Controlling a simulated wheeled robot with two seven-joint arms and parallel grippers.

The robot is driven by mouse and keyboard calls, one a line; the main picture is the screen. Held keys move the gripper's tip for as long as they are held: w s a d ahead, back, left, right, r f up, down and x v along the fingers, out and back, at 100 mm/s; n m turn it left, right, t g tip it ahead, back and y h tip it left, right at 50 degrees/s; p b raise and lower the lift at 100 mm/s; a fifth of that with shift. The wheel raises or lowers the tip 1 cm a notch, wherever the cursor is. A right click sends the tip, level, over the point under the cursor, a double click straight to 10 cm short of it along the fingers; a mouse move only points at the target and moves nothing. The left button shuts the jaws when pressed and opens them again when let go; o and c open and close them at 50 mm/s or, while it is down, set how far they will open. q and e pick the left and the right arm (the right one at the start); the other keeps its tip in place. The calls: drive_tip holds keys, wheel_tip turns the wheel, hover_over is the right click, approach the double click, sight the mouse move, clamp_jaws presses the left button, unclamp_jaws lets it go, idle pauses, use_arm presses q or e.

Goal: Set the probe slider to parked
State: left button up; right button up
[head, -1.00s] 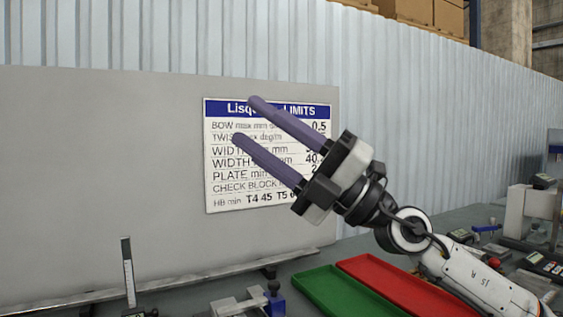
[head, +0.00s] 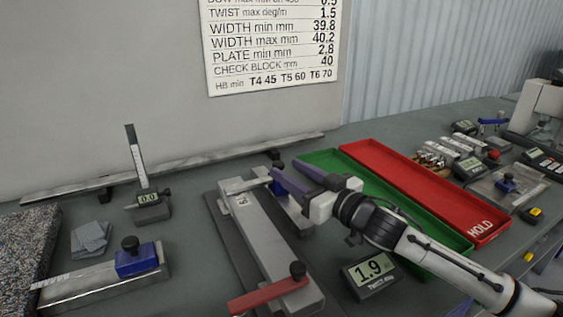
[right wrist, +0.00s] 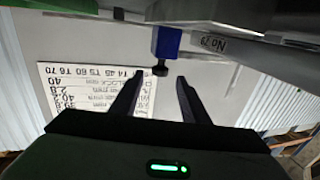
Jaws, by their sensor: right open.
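A blue slider block (head: 279,189) with a black knob sits at the far end of the grey measuring fixture (head: 255,225). It also shows in the right wrist view (right wrist: 166,42), its black knob (right wrist: 160,70) lying between the fingertips in the picture. My right gripper (head: 284,168) is open and empty, its purple fingers at this block and partly covering it. I cannot tell whether they touch it. Another blue block with a black knob (head: 137,259) sits on a metal bar at the left. No label marks a parked position that I can read. My left gripper is not in view.
A red handle (head: 268,296) crosses the fixture's near end. A display reading 1.9 (head: 370,276) stands close by.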

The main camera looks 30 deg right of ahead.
sight(282, 165)
drive_tip(key=shift+w+a+p, duration=0.15)
drive_tip(key=shift+w+a, duration=0.1)
drive_tip(key=shift+w, duration=1.05)
drive_tip(key=shift+w+a+p, duration=0.15)
drive_tip(key=shift+w+a, duration=0.05)
drive_tip(key=shift+w, duration=1.1)
clamp_jaws()
